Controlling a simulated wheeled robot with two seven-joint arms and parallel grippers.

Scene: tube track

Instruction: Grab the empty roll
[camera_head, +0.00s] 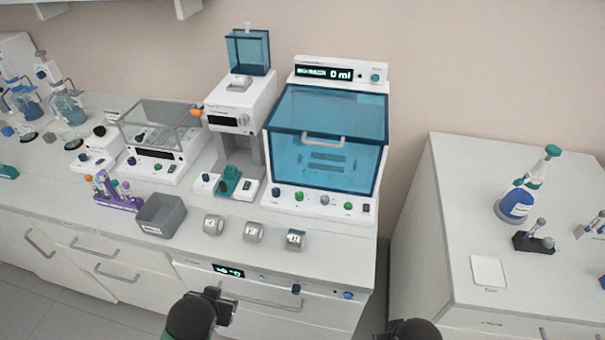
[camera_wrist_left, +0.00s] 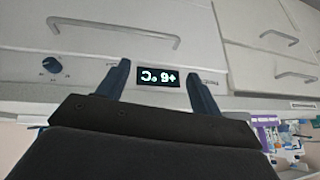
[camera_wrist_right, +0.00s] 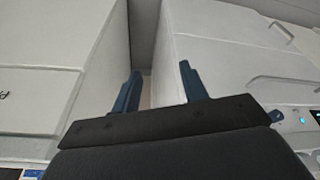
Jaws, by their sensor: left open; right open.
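Three small silvery rolls stand in a row near the counter's front edge in the head view: a left one (camera_head: 213,224), a middle one (camera_head: 253,232) and a right one (camera_head: 295,240). Each has dark marks on its face, too small to read. I cannot tell which is empty. My left gripper (camera_head: 221,303) is in front of the counter, below the rolls, apart from them. In the left wrist view it is open (camera_wrist_left: 155,75) and empty, facing drawer fronts. My right gripper shows open and empty in the right wrist view (camera_wrist_right: 160,75), facing the gap between cabinets.
A grey bin (camera_head: 160,216) stands left of the rolls, beside a purple tube rack (camera_head: 118,192). Behind them are a dispenser machine (camera_head: 238,105) and a blue-windowed machine (camera_head: 325,140). A separate counter (camera_head: 460,200) stands right, across a gap. The strip around the rolls is clear.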

